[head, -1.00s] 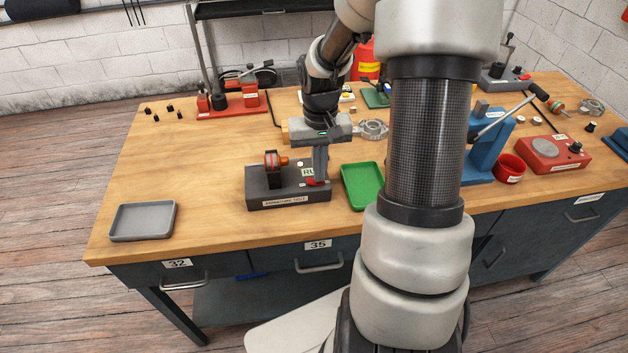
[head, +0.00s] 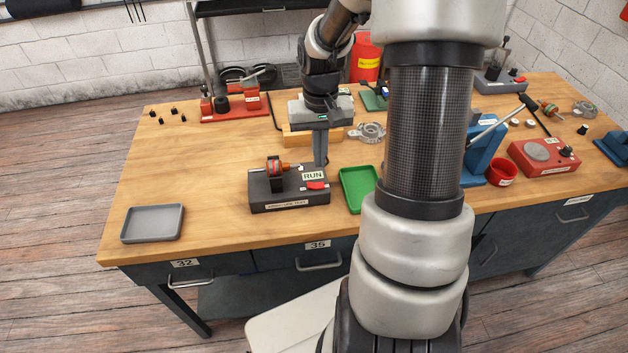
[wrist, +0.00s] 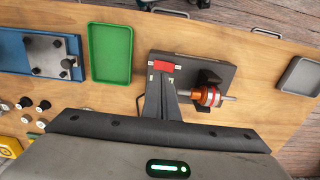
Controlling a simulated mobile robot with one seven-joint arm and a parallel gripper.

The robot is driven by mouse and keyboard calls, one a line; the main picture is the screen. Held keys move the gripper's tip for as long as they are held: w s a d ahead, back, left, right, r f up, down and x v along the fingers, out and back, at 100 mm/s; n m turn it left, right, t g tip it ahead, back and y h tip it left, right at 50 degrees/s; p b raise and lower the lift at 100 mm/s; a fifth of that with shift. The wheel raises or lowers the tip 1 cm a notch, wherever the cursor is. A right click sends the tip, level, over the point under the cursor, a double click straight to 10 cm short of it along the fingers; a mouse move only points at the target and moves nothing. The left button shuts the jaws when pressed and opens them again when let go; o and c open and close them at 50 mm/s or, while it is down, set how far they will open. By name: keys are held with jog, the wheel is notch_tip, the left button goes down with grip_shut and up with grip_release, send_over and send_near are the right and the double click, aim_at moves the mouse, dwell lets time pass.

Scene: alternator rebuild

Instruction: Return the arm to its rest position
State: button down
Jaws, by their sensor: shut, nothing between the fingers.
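My gripper (head: 321,162) is shut and empty. In the head view it points down just behind the dark armature test stand (head: 290,201), near its RUN label and red switch (head: 317,185). In the wrist view the closed fingers (wrist: 161,84) overlap the near edge of the stand (wrist: 210,72), close to the red switch (wrist: 163,67). I cannot tell from these views whether they touch it. An armature (head: 275,172) with orange and copper parts lies across the stand's black supports. My own arm hides part of the bench behind it.
A green tray (head: 359,205) lies right of the stand and a grey tray (head: 152,237) at the bench's left corner. A wooden block (head: 297,142) is behind my gripper. Bench left is fairly clear.

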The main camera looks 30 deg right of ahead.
dwell(0.4)
jog(key=s+a+r+n+t, duration=0.1)
jog(key=s+a+r+t, duration=0.1)
jog(key=s+a+r, duration=0.4)
jog(key=s+a+r+n+t, duration=0.2)
jog(key=s+a+r, duration=0.4)
jog(key=s+r, duration=0.4)
notch_tip(320, 180, up, 5)
jog(key=shift+s+a+t, duration=0.25)
jog(key=shift+s+t, duration=0.05)
jog(key=shift+t, duration=0.5)
dwell(2.0)
